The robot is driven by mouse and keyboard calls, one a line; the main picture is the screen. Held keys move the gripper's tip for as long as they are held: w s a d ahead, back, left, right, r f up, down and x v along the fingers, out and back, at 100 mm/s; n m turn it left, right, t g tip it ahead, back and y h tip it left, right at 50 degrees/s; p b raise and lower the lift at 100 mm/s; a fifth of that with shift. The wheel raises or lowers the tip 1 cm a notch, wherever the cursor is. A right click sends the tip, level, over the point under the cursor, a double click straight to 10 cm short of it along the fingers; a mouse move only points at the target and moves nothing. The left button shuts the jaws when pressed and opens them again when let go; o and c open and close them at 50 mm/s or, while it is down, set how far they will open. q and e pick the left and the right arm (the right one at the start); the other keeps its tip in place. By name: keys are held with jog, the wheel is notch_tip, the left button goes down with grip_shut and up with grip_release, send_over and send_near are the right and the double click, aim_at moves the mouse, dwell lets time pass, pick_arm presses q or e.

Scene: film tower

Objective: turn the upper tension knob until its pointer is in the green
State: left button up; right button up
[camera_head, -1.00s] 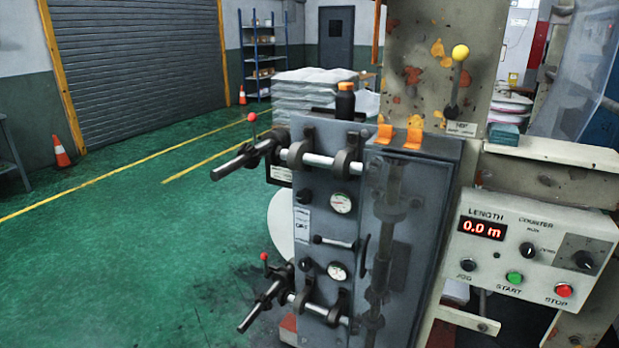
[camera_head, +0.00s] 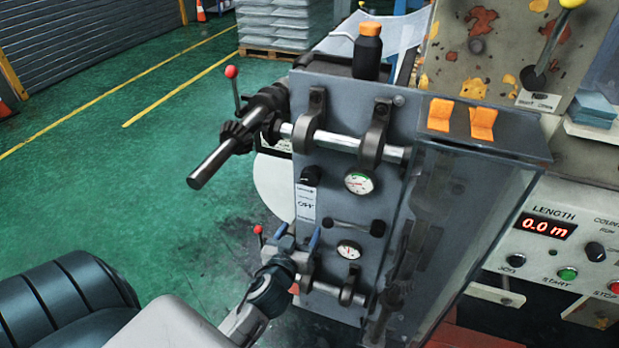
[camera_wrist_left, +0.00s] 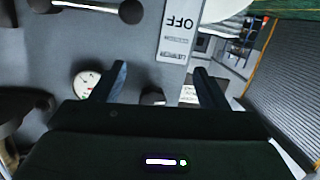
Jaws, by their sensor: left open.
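The upper tension knob (camera_head: 310,176) is a small dark knob on the grey panel, above a white label reading OFF (camera_head: 306,205). Right of it is the upper dial (camera_head: 359,183), white with green and red marks; I cannot read its pointer. My left gripper (camera_head: 297,237) is open and empty, its blue fingers pointing up toward the knob from below in the head view, apart from it. In the left wrist view, the knob (camera_wrist_left: 153,97) shows upside down between the open fingers (camera_wrist_left: 157,85), partly hidden by the gripper body. My right gripper is not in view.
A lower dial (camera_head: 349,249) and a bar handle (camera_head: 354,226) are close by. A roller shaft with a gear (camera_head: 237,136) and red-knobbed lever (camera_head: 232,73) juts out above left. A clear guard (camera_head: 470,200) is on the right. The green floor (camera_head: 150,190) is open at left.

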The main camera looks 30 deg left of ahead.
pick_arm(q)
jog(key=n+t, duration=0.1)
jog(key=t, duration=0.1)
send_near(310, 180)
jog(key=shift+y, duration=0.4)
jog(key=p+x, duration=0.4)
jog(key=x, duration=0.4)
jog(key=shift+w+r, duration=0.1)
jog(key=shift+w, duration=0.1)
jog(key=shift+w+a, duration=0.15)
jog(key=shift+w, duration=0.45)
jog(key=shift+c, duration=0.7)
jog(key=c, duration=0.8)
jog(key=shift+c, duration=0.2)
